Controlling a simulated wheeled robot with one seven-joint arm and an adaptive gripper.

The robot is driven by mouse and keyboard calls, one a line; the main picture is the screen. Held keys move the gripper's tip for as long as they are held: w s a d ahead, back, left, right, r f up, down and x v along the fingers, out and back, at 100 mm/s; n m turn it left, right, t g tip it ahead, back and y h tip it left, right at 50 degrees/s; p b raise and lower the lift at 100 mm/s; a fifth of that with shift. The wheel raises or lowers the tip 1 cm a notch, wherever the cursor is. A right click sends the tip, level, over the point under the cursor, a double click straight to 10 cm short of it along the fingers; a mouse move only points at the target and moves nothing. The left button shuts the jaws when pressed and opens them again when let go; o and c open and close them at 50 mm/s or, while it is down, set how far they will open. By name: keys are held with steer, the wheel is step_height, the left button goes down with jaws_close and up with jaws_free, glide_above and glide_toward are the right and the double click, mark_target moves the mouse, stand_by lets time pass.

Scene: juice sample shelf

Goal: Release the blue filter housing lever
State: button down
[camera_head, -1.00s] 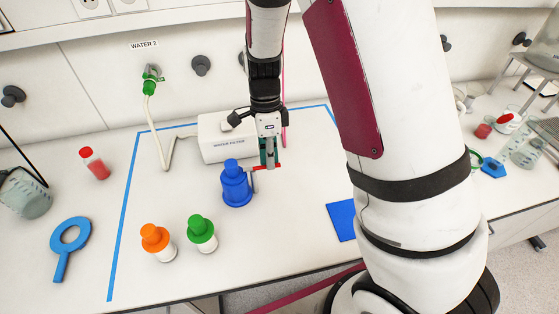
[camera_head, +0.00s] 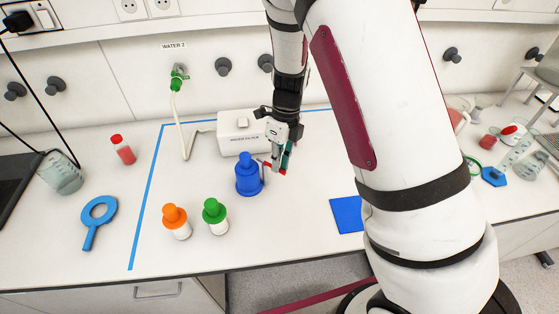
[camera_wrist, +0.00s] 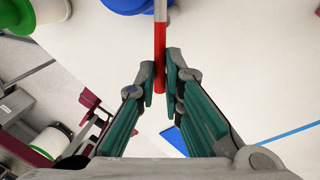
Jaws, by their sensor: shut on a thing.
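The blue filter housing (camera_head: 247,177) stands upright on the bench inside the blue tape outline. A thin lever with a red handle (camera_wrist: 160,42) reaches from its side. My gripper (camera_head: 276,168) is just right of the housing in the head view, fingers pointing down. In the wrist view, my gripper (camera_wrist: 160,84) has its fingertips closed on either side of the red handle. The blue housing (camera_wrist: 124,4) is partly cut off at the top edge there. The lever's joint at the housing is hard to make out.
The white water filter box (camera_head: 237,145) stands behind the housing. An orange-capped bottle (camera_head: 176,222) and a green-capped bottle (camera_head: 215,217) stand in front left. A blue square (camera_head: 346,215) lies to the right, near my arm. Bench between housing and front edge is clear.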

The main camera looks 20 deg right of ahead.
steer(key=shift+s+m, duration=0.1)
steer(key=shift+m, duration=0.2)
steer(key=c, duration=1.7)
jaws_free()
steer(key=r, duration=0.4)
steer(key=w+d+r, duration=0.1)
steer(key=r, duration=0.6)
steer(key=shift+w+d+r, duration=0.2)
steer(key=shift+d+r, duration=0.15)
steer(key=shift+d, duration=0.05)
